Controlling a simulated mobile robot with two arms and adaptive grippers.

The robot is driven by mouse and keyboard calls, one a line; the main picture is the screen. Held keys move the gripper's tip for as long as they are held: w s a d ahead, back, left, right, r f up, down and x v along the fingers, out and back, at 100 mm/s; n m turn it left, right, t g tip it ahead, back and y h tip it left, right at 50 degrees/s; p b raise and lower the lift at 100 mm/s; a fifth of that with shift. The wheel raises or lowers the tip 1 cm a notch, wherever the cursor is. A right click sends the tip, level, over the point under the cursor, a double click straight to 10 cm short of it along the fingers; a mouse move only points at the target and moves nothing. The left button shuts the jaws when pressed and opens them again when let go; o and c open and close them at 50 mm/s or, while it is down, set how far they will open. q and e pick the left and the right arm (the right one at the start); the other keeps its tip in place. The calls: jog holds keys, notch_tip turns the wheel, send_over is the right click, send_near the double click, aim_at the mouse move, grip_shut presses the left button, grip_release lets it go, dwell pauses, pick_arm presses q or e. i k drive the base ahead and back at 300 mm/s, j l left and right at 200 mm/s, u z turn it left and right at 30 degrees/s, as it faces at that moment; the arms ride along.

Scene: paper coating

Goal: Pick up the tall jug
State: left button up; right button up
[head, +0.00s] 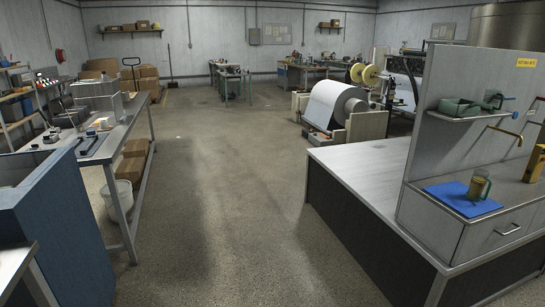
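The mat lies on a grey counter with a drawer. I cannot tell for sure whether this is the tall jug; no other clear jug shows. Neither of my grippers is in view.
A grey panel with a shelf (472,114) rises behind the mat; a green tray sits on the shelf. A lower pale worktop (365,160) adjoins it. A cluttered bench (104,146) and blue cabinet (62,220) stand at left. Open floor (225,200) runs between.

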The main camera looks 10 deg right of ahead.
aim_at(479, 177)
jog(key=i+z, duration=0.25)
jog(key=i, duration=0.35)
jog(key=i+z, duration=0.25)
jog(key=i, duration=0.3)
jog(key=i+j+z, duration=0.25)
jog(key=i, duration=0.35)
